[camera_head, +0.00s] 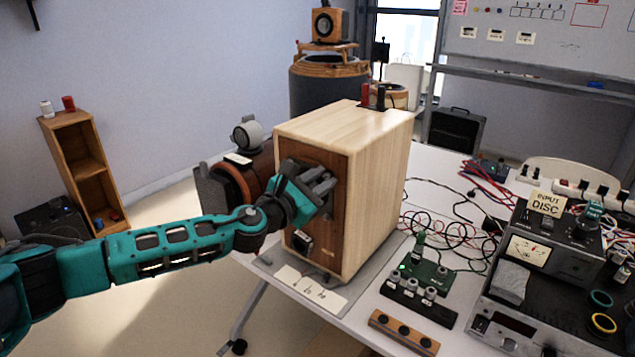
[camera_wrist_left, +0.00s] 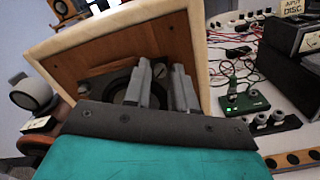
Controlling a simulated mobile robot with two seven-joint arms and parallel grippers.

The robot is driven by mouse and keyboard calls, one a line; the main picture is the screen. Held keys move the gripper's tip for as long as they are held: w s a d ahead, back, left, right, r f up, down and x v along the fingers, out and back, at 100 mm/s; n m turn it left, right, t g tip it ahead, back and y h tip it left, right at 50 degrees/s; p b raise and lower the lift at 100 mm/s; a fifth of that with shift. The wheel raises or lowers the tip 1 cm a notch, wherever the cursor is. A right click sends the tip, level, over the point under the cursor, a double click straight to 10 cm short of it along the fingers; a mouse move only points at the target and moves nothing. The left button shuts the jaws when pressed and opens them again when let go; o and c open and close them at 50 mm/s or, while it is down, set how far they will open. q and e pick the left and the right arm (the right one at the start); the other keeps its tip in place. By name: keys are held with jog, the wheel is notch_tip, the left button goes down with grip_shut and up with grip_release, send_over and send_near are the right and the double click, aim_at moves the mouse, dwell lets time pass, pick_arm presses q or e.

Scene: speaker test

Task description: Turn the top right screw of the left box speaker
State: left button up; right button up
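The box speaker (camera_head: 375,165) is a pale wooden cabinet with a brown front panel, standing upright on a grey mat on the table. My left gripper (camera_head: 322,186) is in front of the upper part of that panel and hides much of it. In the left wrist view, the brown panel (camera_wrist_left: 95,62) fills the upper middle, with a dark round driver (camera_wrist_left: 122,96) partly behind the fingers. The two grey fingers of my left gripper (camera_wrist_left: 162,68) stand apart, pointing at the panel's upper right area. A small pale round spot shows between the tips; I cannot tell whether they touch it. My right gripper is out of view.
A green circuit board (camera_head: 425,277) and tangled cables lie right of the speaker. Dark audio equipment (camera_head: 572,250) fills the table's right side. A round speaker (camera_head: 248,133) stands behind my left arm. A wooden block with holes (camera_head: 404,333) lies near the front edge.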

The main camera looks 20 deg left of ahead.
pick_arm(q)
jog(key=b+v, duration=0.1)
jog(key=v, duration=1.2)
